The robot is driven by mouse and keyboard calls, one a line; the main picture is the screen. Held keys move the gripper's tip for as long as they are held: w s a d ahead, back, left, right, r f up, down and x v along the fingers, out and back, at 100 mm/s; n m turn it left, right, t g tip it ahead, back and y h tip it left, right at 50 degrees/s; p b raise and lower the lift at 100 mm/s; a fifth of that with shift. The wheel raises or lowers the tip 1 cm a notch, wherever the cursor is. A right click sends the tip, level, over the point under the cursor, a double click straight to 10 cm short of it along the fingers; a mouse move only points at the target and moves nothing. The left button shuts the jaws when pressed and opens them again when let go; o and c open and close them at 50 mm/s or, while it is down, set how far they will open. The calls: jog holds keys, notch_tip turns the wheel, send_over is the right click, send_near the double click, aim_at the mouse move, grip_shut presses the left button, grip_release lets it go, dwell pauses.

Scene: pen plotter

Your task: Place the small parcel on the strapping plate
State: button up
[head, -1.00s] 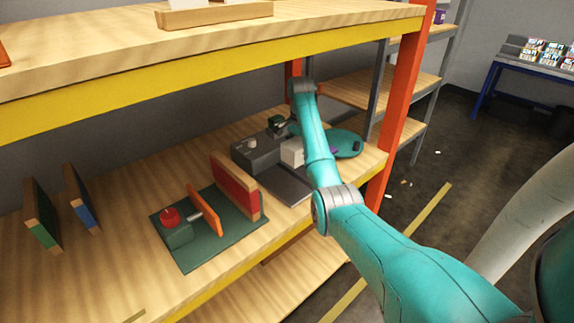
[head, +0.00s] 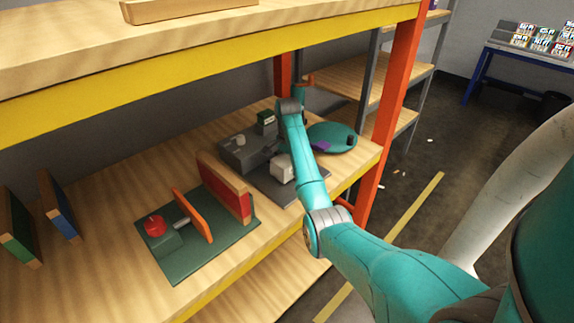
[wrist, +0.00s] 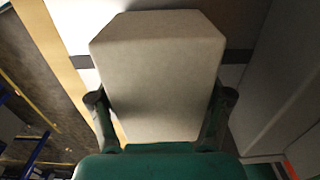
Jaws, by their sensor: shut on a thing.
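The small parcel (head: 281,168) is a pale whitish box. In the head view it shows over the dark grey strapping plate (head: 271,191), partly behind my arm. I cannot tell whether it touches the plate. In the wrist view the parcel (wrist: 158,75) fills the middle. My gripper (wrist: 160,105) has a dark finger on each side of it and is shut on it. In the head view my gripper is mostly hidden by the arm.
A teal round disc (head: 334,137) lies to the right. A green fixture with a red knob (head: 155,226) is at left. An orange post (head: 390,120) and upper shelf bound the space.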

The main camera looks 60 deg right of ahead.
jog(key=shift+f, duration=0.2)
jog(key=o, duration=1.4)
jog(key=shift+f, duration=0.15)
jog(key=shift+c, duration=0.2)
